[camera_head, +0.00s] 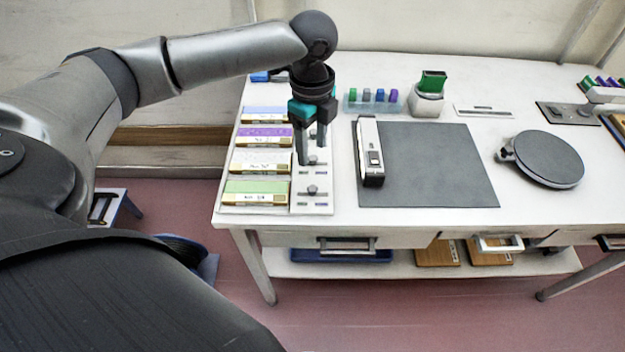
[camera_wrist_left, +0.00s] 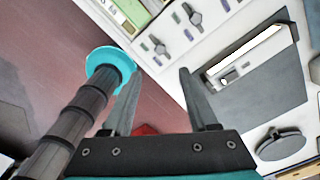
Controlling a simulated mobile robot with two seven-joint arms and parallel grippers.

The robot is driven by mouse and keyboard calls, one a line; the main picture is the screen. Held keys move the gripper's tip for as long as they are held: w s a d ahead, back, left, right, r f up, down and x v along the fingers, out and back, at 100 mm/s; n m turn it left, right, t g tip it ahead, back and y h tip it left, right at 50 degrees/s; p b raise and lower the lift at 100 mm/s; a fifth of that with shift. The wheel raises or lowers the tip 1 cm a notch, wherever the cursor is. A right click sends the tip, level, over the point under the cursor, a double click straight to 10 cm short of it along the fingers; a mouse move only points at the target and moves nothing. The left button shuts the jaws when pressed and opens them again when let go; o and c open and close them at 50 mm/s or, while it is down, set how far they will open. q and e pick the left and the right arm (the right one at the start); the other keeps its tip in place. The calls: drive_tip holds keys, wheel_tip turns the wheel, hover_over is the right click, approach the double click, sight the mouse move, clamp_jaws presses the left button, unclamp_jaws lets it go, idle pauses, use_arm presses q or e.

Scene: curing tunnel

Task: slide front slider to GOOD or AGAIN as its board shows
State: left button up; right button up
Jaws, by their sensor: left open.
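The front slider (camera_head: 311,190) is a small grey knob on a white panel (camera_head: 320,209) near the table's front left edge. It also shows in the wrist view (camera_wrist_left: 160,45), with small markings on both sides of it. Its board (camera_head: 255,186), with a green top and a pale label strip, lies to its left; its writing is too small to read. My left gripper (camera_head: 312,152) is open and empty, pointing down above the panel, and hides part of the sliders farther back. In the wrist view its fingers are apart, short of the front knob. My right gripper is not in view.
More boards, one purple (camera_head: 264,132), lie behind the green one. A white device (camera_head: 370,140) stands on a dark mat (camera_head: 440,165) right of the panel. A tray of coloured blocks (camera_head: 372,105) is behind. A round grey plate (camera_head: 548,158) stands farther right.

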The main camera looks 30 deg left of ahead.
sight(312, 188)
use_arm(q)
wheel_tip(312, 188, down, 12)
drive_tip(key=shift+f+b, duration=0.2)
drive_tip(key=shift+b, duration=0.8)
clamp_jaws()
idle(0.7)
